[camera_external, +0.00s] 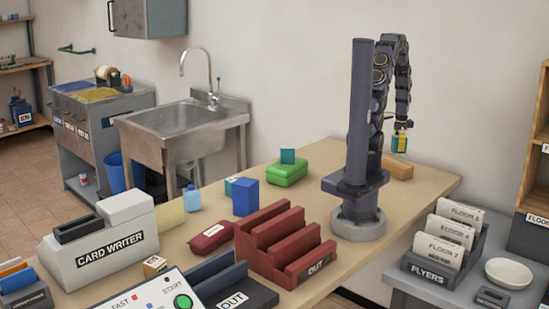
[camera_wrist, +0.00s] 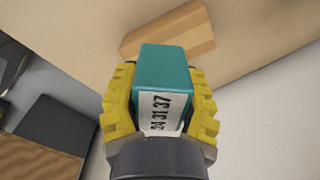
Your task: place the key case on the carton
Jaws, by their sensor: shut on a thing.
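My gripper (camera_external: 400,148) hangs near the right end of the wooden table, its yellow fingers shut on a small teal case (camera_wrist: 166,72). The case has a white label with black numbers and appears to be the key case. In the wrist view my gripper (camera_wrist: 160,108) has a finger on each side of it. A tan carton (camera_external: 398,167) with a lighter stripe lies on the table below the gripper. It also shows in the wrist view (camera_wrist: 199,35), beyond the case and partly hidden by it. The case is apart from the carton in the external view.
A green case (camera_external: 287,174) with a teal box on top, a blue box (camera_external: 245,198), a dark red case (camera_external: 212,238) and a red stepped rack (camera_external: 284,246) stand left of my base. A flyers holder (camera_external: 443,246) stands on the grey surface at right. Table around the carton looks clear.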

